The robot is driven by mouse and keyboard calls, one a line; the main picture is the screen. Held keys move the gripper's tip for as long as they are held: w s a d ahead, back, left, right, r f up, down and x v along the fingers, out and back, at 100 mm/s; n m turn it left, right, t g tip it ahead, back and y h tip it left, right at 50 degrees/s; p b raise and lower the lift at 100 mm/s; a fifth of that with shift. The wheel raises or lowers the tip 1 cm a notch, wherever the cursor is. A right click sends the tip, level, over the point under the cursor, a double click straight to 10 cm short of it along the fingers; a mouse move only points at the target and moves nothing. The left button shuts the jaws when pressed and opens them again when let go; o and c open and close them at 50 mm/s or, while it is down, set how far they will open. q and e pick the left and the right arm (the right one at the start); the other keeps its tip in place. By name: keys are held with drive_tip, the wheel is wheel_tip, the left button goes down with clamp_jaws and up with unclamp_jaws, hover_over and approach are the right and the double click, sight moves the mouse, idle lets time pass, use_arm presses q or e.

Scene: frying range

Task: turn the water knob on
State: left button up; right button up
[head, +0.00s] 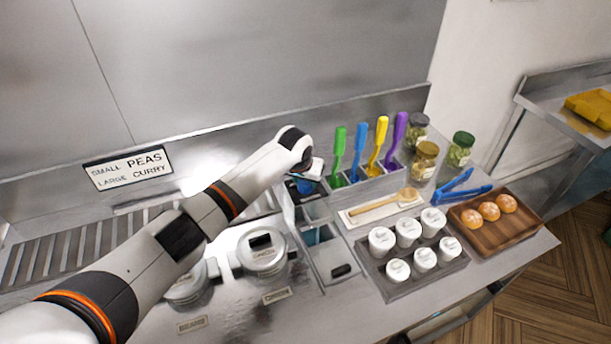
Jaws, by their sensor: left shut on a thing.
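My left arm reaches in from the lower left across the counter. My left gripper (308,180) is at its end, pointing down behind the small water well (318,236), at the left end of the utensil holder. A small blue part, which looks like the water knob (304,187), shows at the fingertips. The gripper is shut on it; the wrist and fingers hide most of it. Blue water shows in the well below. I cannot tell how far the knob is turned. My right gripper is not in view.
Coloured utensils stand in a holder (368,187) just right of the gripper. Lidded pots (263,252) are below my forearm. A wooden spoon (385,204), white canisters (408,230), jars (425,160), blue tongs (462,188) and a bread tray (493,238) fill the right side.

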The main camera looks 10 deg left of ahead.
use_arm(q)
drive_tip(key=m+h, duration=0.1)
drive_tip(key=m, duration=0.2)
drive_tip(key=shift+a+g, duration=0.1)
drive_tip(key=shift+g, duration=0.2)
drive_tip(key=shift+f+m+h+b, duration=0.1)
drive_tip(key=shift+m+h+b, duration=0.35)
drive_tip(key=shift+m, duration=0.35)
drive_tip(key=shift+w+m+g+h+b, duration=0.1)
drive_tip(key=shift+m+g+h+b, duration=0.25)
drive_tip(key=shift+m+b, duration=0.65)
drive_tip(key=shift+a+m+g+b, duration=0.15)
drive_tip(key=shift+m+g+b, duration=0.45)
drive_tip(key=shift+m, duration=1)
drive_tip(key=o, duration=1)
drive_tip(key=shift+r+t+h, duration=0.25)
drive_tip(key=shift+h, duration=0.05)
